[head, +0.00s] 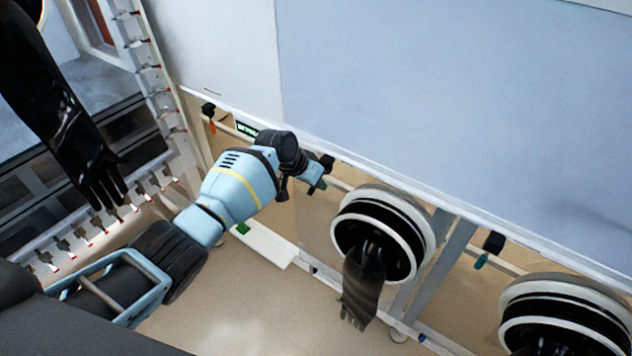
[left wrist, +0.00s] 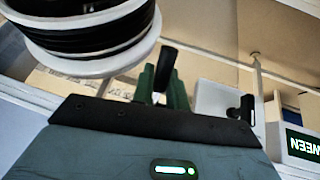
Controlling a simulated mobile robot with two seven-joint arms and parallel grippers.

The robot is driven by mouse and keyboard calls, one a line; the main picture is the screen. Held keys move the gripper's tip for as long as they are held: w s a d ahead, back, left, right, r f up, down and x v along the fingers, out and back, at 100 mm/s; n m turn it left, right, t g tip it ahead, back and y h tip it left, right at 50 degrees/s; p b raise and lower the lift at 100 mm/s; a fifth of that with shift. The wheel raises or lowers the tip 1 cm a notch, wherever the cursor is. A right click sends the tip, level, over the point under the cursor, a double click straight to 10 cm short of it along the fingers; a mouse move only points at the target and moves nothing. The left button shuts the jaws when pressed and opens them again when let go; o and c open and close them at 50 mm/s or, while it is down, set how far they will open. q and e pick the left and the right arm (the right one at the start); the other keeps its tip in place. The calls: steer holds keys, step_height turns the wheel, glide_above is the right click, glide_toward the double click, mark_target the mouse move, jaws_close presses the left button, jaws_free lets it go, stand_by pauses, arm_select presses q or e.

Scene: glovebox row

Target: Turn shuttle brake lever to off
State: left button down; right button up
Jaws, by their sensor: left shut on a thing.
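My left gripper (head: 318,174) reaches up to the lower edge of the pale panel, left of the middle glove port. In the left wrist view its dark green fingers (left wrist: 166,92) are shut on a black handle, the shuttle brake lever (left wrist: 166,66). The handle stands up between the fingertips. Its base is hidden by the fingers and the gripper body. In the head view the gripper hides most of the lever, so its setting cannot be told. My right gripper is not in view.
A glove port (head: 420,232) with a hanging black glove (head: 362,290) is close right of the gripper; another port (head: 560,318) is farther right. An orange-tipped lever (head: 209,112) and a small green display (head: 247,129) are to the left. A teal-tipped lever (head: 490,248) is right.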

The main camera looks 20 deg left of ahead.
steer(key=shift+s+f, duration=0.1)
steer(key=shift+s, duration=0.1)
arm_select(q)
steer(key=c, duration=1.5)
jaws_free()
steer(key=shift+o, duration=0.2)
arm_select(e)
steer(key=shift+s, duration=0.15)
